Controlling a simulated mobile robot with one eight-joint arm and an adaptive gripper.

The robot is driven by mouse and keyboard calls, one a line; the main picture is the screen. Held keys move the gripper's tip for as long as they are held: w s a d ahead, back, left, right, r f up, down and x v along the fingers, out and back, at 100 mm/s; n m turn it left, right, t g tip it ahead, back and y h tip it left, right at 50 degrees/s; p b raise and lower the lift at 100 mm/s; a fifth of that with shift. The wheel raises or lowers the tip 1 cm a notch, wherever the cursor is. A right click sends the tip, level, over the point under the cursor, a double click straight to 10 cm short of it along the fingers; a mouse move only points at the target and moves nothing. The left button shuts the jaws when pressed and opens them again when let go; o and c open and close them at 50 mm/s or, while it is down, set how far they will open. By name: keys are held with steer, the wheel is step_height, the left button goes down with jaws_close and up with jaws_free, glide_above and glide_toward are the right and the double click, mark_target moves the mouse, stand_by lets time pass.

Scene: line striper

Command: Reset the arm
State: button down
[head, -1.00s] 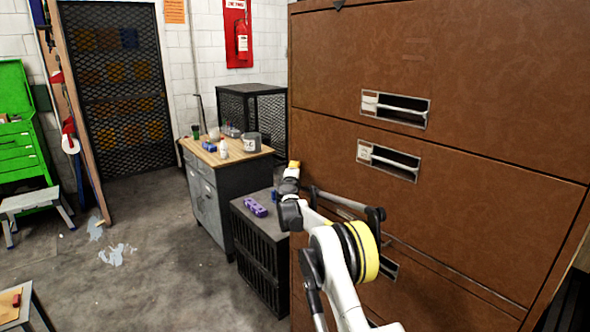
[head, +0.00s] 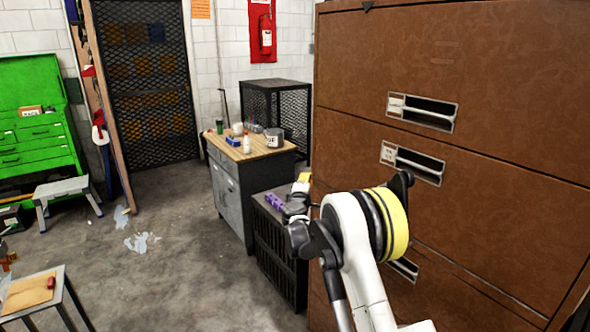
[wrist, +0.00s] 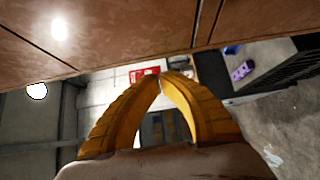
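My arm reaches up in front of the brown drawer cabinet (head: 470,90) at the right of the head view. My gripper (head: 304,177) shows there only as a small yellow tip near the cabinet's left edge, beyond my arm links. In the wrist view my gripper (wrist: 161,74) has two yellow curved fingers whose tips meet. Only background shows through the gap between them, and nothing is held. The cabinet face (wrist: 120,30) fills the top of the wrist view, close to the fingers.
A dark crate (head: 280,250) with a purple object (head: 275,201) on top stands left of the cabinet. Behind it is a wood-topped workbench (head: 228,190) with bottles and cans. A small table (head: 22,293) is at lower left. The floor (head: 185,270) between is clear.

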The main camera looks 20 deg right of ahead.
steer(key=s+a+r+m+g+y, duration=0.1)
steer(key=s+r+m+g, duration=0.3)
steer(key=s, duration=0.9)
steer(key=s+r+m+g, duration=0.1)
steer(key=s+r+m, duration=0.3)
steer(key=s+r, duration=0.55)
steer(key=s+a+f+m+g+y, duration=0.1)
steer(key=s+a+f, duration=0.3)
steer(key=s, duration=0.7)
steer(key=s+a+f+m+g+y, duration=0.1)
steer(key=s+a+f+m+y, duration=0.1)
steer(key=s, duration=0.9)
steer(key=s+a+f+m+g+y, duration=0.1)
steer(key=s+a+f+y, duration=0.3)
steer(key=s, duration=0.8)
step_height(320, 180, down, 4)
steer(key=shift+a+f+m+g+b, duration=0.15)
steer(key=shift+a+m+g+b, duration=0.25)
steer(key=shift+a, duration=0.85)
steer(key=shift+s, duration=0.1)
